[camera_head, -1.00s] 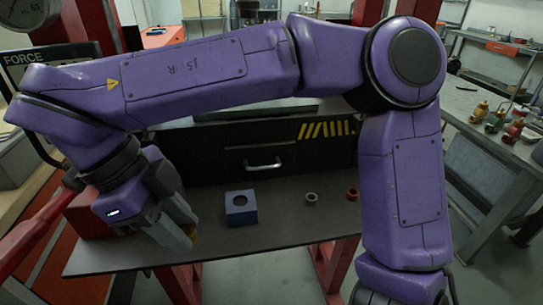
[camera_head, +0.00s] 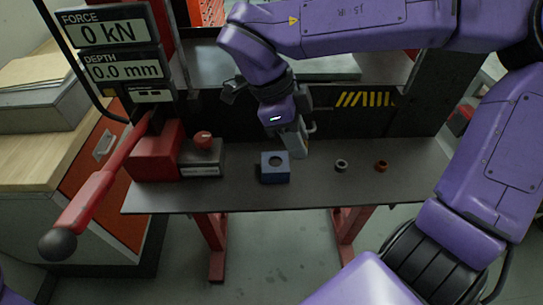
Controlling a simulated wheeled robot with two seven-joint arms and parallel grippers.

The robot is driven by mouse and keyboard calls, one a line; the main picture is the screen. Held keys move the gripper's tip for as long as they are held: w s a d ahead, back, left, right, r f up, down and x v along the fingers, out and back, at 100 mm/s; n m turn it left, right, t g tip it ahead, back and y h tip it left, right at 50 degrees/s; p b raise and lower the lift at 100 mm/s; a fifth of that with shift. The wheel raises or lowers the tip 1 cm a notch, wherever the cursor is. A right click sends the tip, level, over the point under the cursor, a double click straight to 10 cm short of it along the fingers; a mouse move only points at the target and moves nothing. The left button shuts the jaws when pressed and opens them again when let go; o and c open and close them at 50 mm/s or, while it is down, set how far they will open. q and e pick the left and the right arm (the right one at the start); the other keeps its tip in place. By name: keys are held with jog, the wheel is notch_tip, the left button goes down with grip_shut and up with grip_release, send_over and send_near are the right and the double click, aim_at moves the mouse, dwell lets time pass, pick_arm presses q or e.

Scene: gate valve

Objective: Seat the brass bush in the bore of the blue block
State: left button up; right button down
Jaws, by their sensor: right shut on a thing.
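The blue block (camera_head: 275,170) stands on the dark bench with its round bore (camera_head: 277,161) facing up; the bore looks empty. My right gripper (camera_head: 301,150) points down just behind and to the right of the block, above the bench. It is shut on the brass bush, which the fingers hide now; a brass-coloured bit showed at the fingertips earlier. How far the fingertips are above the block's top is hard to tell. My left gripper is out of view.
A grey ring (camera_head: 341,165) and an orange-brown ring (camera_head: 381,166) lie on the bench (camera_head: 330,192) right of the block. A red lever (camera_head: 98,187) and a red-buttoned box (camera_head: 203,157) stand at the left. The bench front is clear.

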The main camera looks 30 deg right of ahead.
send_over(279, 167)
jog(key=w, duration=0.2)
jog(key=f, duration=0.6)
jog(key=shift+s+a+f, duration=0.15)
jog(key=shift+s+a, duration=0.1)
jog(key=shift+a, duration=0.05)
notch_tip(279, 167, down, 3)
jog(key=shift+w+r, duration=0.1)
jog(key=shift+w, duration=0.05)
jog(key=shift+f, duration=0.3)
jog(key=shift+s+a+f, duration=0.1)
jog(key=shift+s+f, duration=0.5)
jog(key=shift+f, duration=0.15)
jog(key=c, duration=0.8)
grip_release()
jog(key=shift+b, duration=0.3)
jog(key=shift+c, duration=0.2)
jog(key=shift+w+r, duration=0.1)
jog(key=shift+r, duration=0.25)
jog(key=w+r, duration=0.1)
jog(key=w+a+r, duration=0.1)
jog(key=r, duration=0.1)
jog(key=w+r, duration=0.1)
jog(key=r, duration=0.1)
jog(key=shift+a, duration=0.15)
jog(key=v, duration=0.7)
jog(key=shift+s+r, duration=0.2)
jog(key=shift+s, duration=0.1)
